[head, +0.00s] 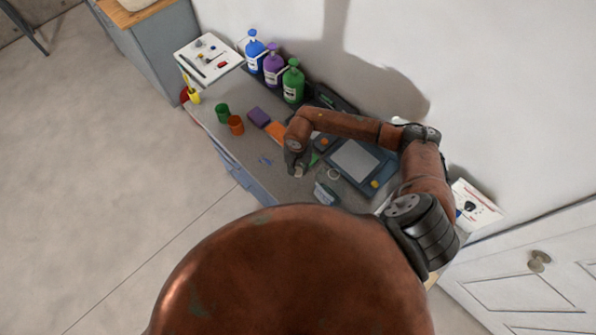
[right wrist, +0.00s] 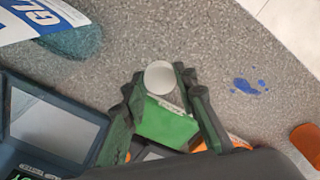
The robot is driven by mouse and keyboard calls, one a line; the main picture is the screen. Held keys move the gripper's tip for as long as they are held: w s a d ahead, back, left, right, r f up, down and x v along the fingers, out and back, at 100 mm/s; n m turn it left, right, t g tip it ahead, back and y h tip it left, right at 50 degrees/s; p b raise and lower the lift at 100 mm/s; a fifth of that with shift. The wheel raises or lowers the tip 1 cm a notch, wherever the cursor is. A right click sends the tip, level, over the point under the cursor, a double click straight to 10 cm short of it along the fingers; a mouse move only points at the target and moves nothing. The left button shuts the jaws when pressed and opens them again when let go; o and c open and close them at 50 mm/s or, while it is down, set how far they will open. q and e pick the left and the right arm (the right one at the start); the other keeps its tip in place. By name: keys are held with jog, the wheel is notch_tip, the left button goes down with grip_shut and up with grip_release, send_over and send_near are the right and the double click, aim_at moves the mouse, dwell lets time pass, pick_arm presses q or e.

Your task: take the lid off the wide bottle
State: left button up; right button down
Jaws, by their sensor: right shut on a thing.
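My right gripper (head: 297,171) is low over the middle of the worktop. In the right wrist view its fingers (right wrist: 160,90) are shut on a pale round lid (right wrist: 160,77), which shows as a small light spot in the head view (head: 299,172). A labelled bottle (head: 326,195) is to the right of the gripper, near the front edge. In the right wrist view its white and blue label (right wrist: 35,18) and a teal part (right wrist: 78,42) show at upper left. The lid is apart from this bottle. My left gripper is not in view.
Blue (head: 255,50), purple (head: 273,65) and green (head: 292,82) bottles stand along the wall. Green (head: 222,113) and orange (head: 236,125) cups and a purple block (head: 258,117) lie left of the gripper. A screen device (head: 355,160) is to the right.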

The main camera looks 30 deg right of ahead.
aim_at(298, 171)
notch_tip(298, 171, down, 4)
jog(key=shift+w+d+r+p, duration=0.1)
jog(key=shift+r+p, duration=0.15)
jog(key=shift+p, duration=0.65)
jog(key=shift+f, duration=0.1)
jog(key=shift+f+b, duration=0.1)
jog(key=shift+b, duration=0.2)
jog(key=c, duration=1.5)
grip_release()
jog(key=shift+c, duration=0.2)
jog(key=shift+r, duration=0.2)
jog(key=shift+w+r, duration=0.15)
jog(key=shift+r, duration=0.25)
notch_tip(298, 171, up, 11)
jog(key=b, duration=0.3)
jog(key=shift+r, duration=0.1)
